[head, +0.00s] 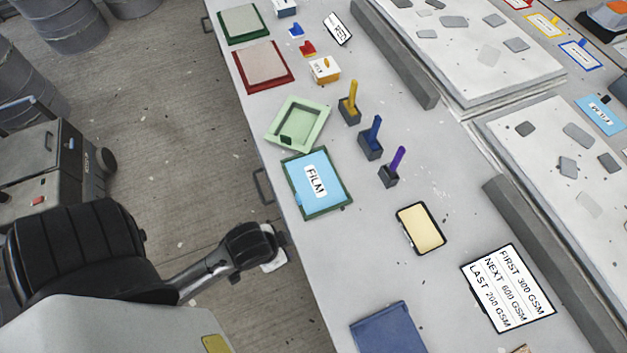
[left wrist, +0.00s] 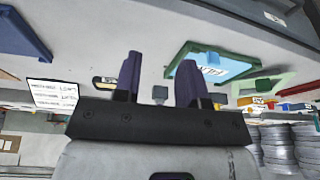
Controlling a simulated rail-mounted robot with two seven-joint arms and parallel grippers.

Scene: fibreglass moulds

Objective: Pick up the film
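The film (head: 313,181) is a light blue sheet with a white FILM label. It lies on a dark green frame or tray (head: 291,207) near the table's left edge. In the left wrist view, the film (left wrist: 222,71) shows on its green tray (left wrist: 185,50), beyond the right-hand finger. My left gripper (left wrist: 160,75) has two dark fingers apart, with nothing held between them. In the head view, my left arm ends beside the table's left edge, lower left of the film and apart from it; its fingers are hard to make out there. My right gripper is in neither view.
A pale green frame (head: 275,134) lies directly behind the film's tray. Several dark holders with coloured sticks, including a blue one (head: 371,145), stand to its right. A yellow pad (head: 421,229), a blue tray (head: 390,332) and a text card (head: 508,287) lie nearer. Bare tabletop surrounds the yellow pad.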

